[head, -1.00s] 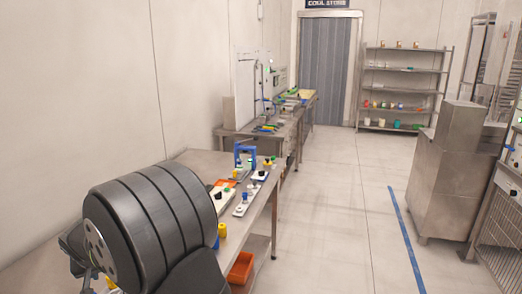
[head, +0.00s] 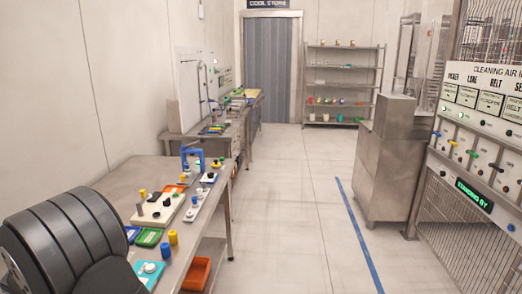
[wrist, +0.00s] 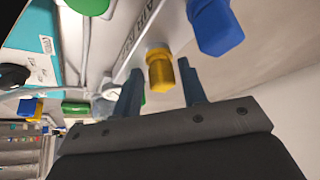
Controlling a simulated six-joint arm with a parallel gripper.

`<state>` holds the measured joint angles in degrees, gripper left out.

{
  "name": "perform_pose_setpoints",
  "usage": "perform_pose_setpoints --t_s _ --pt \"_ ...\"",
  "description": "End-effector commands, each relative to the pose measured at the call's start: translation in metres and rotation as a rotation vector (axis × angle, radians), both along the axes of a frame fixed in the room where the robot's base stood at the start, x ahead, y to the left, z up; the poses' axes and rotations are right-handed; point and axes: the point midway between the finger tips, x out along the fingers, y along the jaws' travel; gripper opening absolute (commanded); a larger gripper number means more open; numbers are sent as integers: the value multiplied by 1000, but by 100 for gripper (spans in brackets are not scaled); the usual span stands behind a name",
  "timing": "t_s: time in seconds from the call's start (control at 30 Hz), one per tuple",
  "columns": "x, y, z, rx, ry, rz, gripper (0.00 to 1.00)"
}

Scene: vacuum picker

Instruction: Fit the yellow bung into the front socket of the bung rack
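In the head view a short yellow cylinder (head: 173,238) stands near the table's right edge, beside a green tray. A cream block (head: 150,219) behind it carries black and yellow pieces and a grey post. A narrow white strip (head: 193,212) beside it holds several small plugs. I cannot tell which of these is the bung rack. My gripper (wrist: 160,68) shows only in the wrist view, its two fingers apart. A yellow hexagonal piece (wrist: 160,78) appears between or beyond the fingertips, with gaps at both sides. I cannot tell whether it is the bung.
A green tray (head: 148,238) and a turquoise piece (head: 148,284) lie at the table's front. A blue frame (head: 192,153) stands at the back. An orange bin (head: 196,274) sits below the table. The wrist view shows a blue piece (wrist: 215,28) beside the yellow one.

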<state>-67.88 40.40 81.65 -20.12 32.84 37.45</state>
Motion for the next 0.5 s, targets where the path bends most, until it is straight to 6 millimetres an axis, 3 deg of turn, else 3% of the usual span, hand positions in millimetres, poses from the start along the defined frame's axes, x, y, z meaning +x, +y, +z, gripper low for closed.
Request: perform_pose_setpoints --t_s 0.13,0.3,0.5 --pt "0 0 0 0 0 0 36" --pt "0 0 0 0 0 0 3" --pt "0 0 0 0 0 0 1"
